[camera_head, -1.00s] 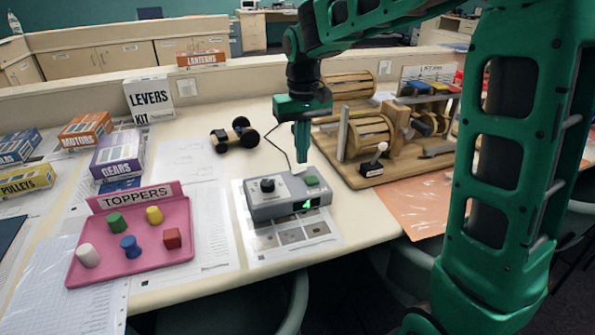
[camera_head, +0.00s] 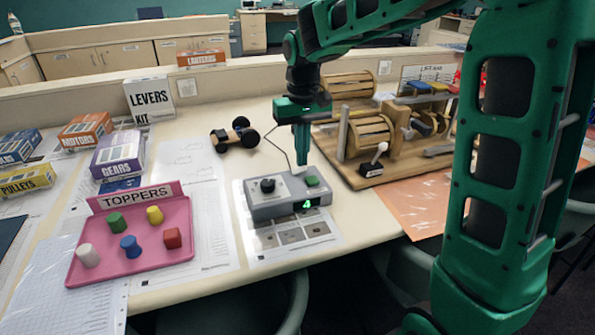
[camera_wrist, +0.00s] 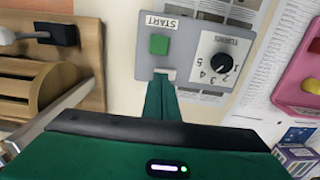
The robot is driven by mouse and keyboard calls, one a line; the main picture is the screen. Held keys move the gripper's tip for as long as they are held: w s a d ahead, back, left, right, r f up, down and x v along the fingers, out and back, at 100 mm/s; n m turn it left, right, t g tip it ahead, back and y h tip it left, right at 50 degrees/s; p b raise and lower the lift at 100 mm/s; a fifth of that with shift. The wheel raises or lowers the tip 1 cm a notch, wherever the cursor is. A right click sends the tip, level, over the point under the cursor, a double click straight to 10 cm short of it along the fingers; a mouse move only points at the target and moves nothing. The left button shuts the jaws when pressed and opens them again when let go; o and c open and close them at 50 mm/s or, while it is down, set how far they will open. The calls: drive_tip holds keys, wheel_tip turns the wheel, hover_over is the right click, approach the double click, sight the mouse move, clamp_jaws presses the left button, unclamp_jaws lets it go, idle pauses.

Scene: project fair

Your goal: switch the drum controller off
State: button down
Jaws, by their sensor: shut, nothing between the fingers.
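The drum controller (camera_head: 288,200) is a grey box on the table with a black knob (camera_head: 267,185), a green button (camera_head: 312,181) and a front display lit with a green figure that looks like 4. In the wrist view the controller (camera_wrist: 186,52) shows upside down, with the button (camera_wrist: 159,44) marked START and the knob (camera_wrist: 222,63) marked TURNS. My gripper (camera_head: 299,168) is shut and empty, pointing down at the controller's back edge by the button. Its pale tips (camera_wrist: 165,74) are close to the edge; I cannot tell whether they touch.
A wooden drum rig (camera_head: 365,135) stands right of the controller, with a white-knobbed lever on a black base (camera_head: 372,168) at its front. A pink tray (camera_head: 140,262) of coloured toppers lies left. A small wheeled car (camera_head: 235,134) stands behind. A cable runs behind my gripper.

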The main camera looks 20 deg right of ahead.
drive_tip(key=shift+f, duration=0.6)
idle(0.4)
wheel_tip(320, 180, up, 7)
idle(0.9)
idle(0.4)
drive_tip(key=s+d+m, duration=0.2)
drive_tip(key=s+d, duration=0.8)
drive_tip(key=s+d+f+m, duration=0.1)
drive_tip(key=s+d+f, duration=0.1)
drive_tip(key=s, duration=0.5)
drive_tip(key=s+d+f+m, duration=0.2)
drive_tip(key=s+d+f, duration=0.1)
drive_tip(key=s, duration=0.4)
drive_tip(key=s+d+f+m, duration=0.1)
drive_tip(key=s+d+f, duration=0.1)
drive_tip(key=s, duration=0.5)
drive_tip(key=shift+s+d+f, duration=0.15)
drive_tip(key=shift+s+f, duration=0.05)
drive_tip(key=shift+f, duration=0.55)
